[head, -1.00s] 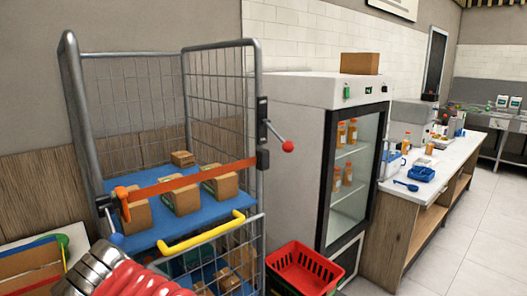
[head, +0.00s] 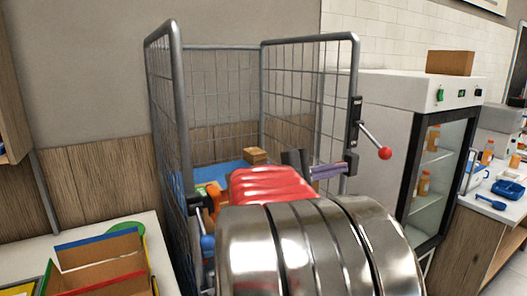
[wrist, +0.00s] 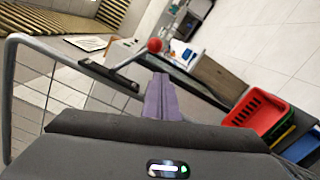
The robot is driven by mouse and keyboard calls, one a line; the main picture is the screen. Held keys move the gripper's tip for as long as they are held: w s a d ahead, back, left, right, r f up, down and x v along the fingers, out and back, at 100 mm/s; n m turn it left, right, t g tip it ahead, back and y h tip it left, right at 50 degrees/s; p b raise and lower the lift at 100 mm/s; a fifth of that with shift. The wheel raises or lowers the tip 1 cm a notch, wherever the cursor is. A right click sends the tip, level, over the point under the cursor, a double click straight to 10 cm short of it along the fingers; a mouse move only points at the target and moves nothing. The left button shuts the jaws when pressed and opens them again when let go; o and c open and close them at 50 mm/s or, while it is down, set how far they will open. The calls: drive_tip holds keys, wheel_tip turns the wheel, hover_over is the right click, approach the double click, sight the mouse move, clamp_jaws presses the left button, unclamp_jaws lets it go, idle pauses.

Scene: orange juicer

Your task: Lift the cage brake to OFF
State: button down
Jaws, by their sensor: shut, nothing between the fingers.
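The cage brake is a short metal lever with a red knob (head: 385,153), fixed to a dark bracket (head: 353,122) on the cage's right front post. The lever slopes down to the right from the bracket. No OFF marking is readable. My gripper (head: 328,171) is shut and empty, in front of the cage, left of the knob and slightly lower in the head view. In the wrist view, my purple fingertips (wrist: 162,97) are together, with the red knob (wrist: 155,45) beyond them and apart from them.
The wire cage (head: 177,100) holds a blue shelf and a cardboard box (head: 256,156); my arm hides much of its front. A glass-door fridge (head: 385,100) stands close to its right. A crate (head: 100,264) sits at lower left.

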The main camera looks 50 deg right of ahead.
sight(373, 140)
drive_tip(key=shift+d+r+g, duration=0.3)
drive_tip(key=shift+d+r, duration=0.2)
drive_tip(key=shift+d, duration=0.1)
drive_tip(key=x, duration=1)
drive_tip(key=shift+r, duration=0.15)
drive_tip(key=shift+s+r, duration=0.1)
drive_tip(key=shift+s, duration=0.05)
